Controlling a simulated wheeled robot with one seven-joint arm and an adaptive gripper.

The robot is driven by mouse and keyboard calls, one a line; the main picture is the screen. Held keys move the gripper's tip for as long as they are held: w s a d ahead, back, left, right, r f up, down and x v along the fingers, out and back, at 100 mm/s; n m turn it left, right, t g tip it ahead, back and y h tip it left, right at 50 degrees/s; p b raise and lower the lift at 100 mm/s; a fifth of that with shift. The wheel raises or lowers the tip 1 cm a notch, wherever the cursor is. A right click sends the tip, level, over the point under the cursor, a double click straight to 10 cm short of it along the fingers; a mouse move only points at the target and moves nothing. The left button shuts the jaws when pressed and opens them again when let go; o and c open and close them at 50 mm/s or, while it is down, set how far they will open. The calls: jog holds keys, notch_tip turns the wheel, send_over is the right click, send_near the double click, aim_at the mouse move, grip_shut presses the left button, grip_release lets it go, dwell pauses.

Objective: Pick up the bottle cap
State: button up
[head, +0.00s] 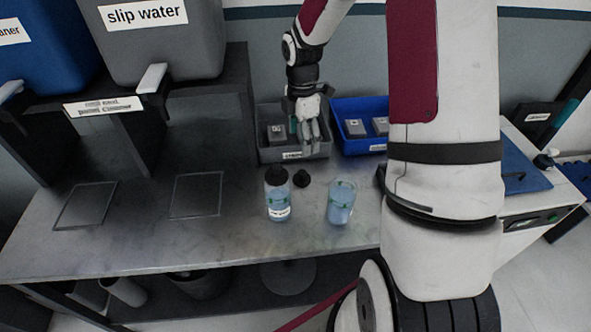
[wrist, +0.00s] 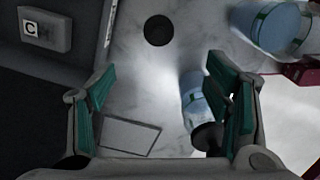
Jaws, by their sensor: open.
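The left bottle (head: 277,205) stands upright with a black top and bluish liquid inside. My gripper (head: 309,138) is above the table's back part, by the grey bin and behind the cap. In the wrist view its green-padded fingers (wrist: 163,66) are apart with nothing held between them. The black-topped bottle (wrist: 196,100) shows partly behind the right finger.
A grey bin (head: 290,157) and a blue bin (head: 354,146) holding small grey boxes stand at the back. A rack at left carries a grey "slip water" container (head: 150,45) and a blue container (head: 40,55). The table's left front (head: 130,235) is clear.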

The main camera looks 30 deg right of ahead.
jog(key=f, duration=0.2)
send_over(302, 172)
jog(key=shift+n, duration=0.3)
notch_tip(302, 172, down, 7)
jog(key=shift+a+r, duration=0.1)
jog(key=shift+f+p, duration=0.5)
jog(key=shift+f, duration=2.7)
jog(key=shift+c, duration=0.2)
jog(key=c, duration=0.9)
